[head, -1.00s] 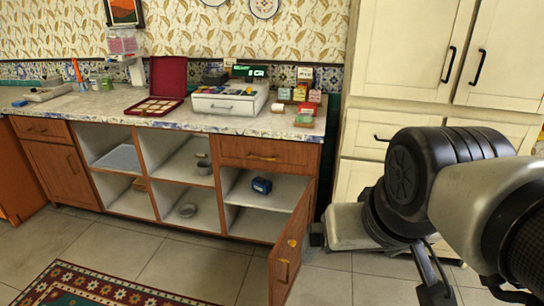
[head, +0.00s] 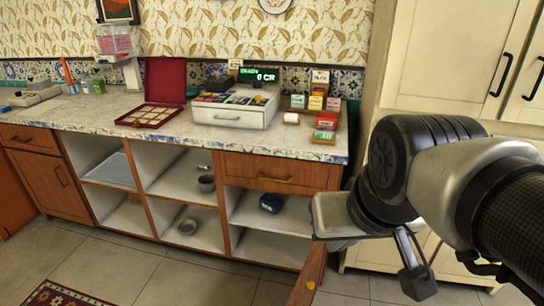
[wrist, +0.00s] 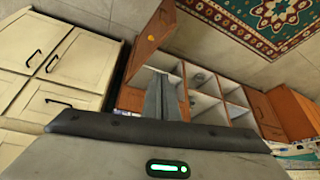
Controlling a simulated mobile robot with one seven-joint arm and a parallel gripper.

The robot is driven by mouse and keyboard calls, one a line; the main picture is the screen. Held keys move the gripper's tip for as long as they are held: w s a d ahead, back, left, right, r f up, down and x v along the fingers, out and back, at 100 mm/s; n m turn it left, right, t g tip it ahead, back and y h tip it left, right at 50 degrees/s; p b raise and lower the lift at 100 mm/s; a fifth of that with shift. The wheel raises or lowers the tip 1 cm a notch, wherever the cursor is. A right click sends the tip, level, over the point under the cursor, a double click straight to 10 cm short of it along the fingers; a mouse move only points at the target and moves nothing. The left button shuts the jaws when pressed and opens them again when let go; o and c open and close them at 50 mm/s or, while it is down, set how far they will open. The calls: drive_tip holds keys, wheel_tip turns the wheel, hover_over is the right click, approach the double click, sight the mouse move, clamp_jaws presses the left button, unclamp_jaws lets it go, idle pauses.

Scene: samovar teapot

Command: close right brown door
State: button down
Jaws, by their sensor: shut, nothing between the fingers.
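The right brown door (head: 312,275) stands open at the right end of the counter, jutting toward me, its lower part cut off by the bottom edge of the head view. In the wrist view the door (wrist: 150,32) is at top centre. My gripper (wrist: 164,80) is shut and empty, its fingers pointing toward the cabinet near the door's edge. I cannot tell if they touch the door. In the head view its pale body (head: 332,215) is beside the cabinet's right end, and its fingertips are not clear. The open compartment (head: 285,248) behind the door is exposed.
A drawer (head: 270,173) above is closed. The counter carries a cash register (head: 235,112) and small boxes (head: 325,120). Cream cabinets (head: 450,60) stand at right. A patterned rug (head: 75,292) lies on the tiled floor.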

drive_tip(key=w+d+f+m+g+y+p, duration=0.3)
drive_tip(key=w+f+m+y+p, duration=0.1)
drive_tip(key=w+f+m, duration=0.75)
drive_tip(key=s+d+f+m+p, duration=0.1)
drive_tip(key=s+d+f+m, duration=0.2)
drive_tip(key=f, duration=0.4)
drive_tip(key=d+f+m+p, duration=0.1)
drive_tip(key=d+f+m, duration=0.1)
drive_tip(key=f+m, duration=0.35)
drive_tip(key=s+d+f+m, duration=0.2)
drive_tip(key=d+f, duration=0.1)
drive_tip(key=f, duration=0.6)
drive_tip(key=w+a+f+b, duration=0.3)
drive_tip(key=a+f, duration=0.4)
drive_tip(key=f, duration=0.2)
drive_tip(key=shift+w+a+f+g+b, duration=0.2)
drive_tip(key=shift+a+g+b, duration=0.1)
drive_tip(key=shift+b, duration=0.1)
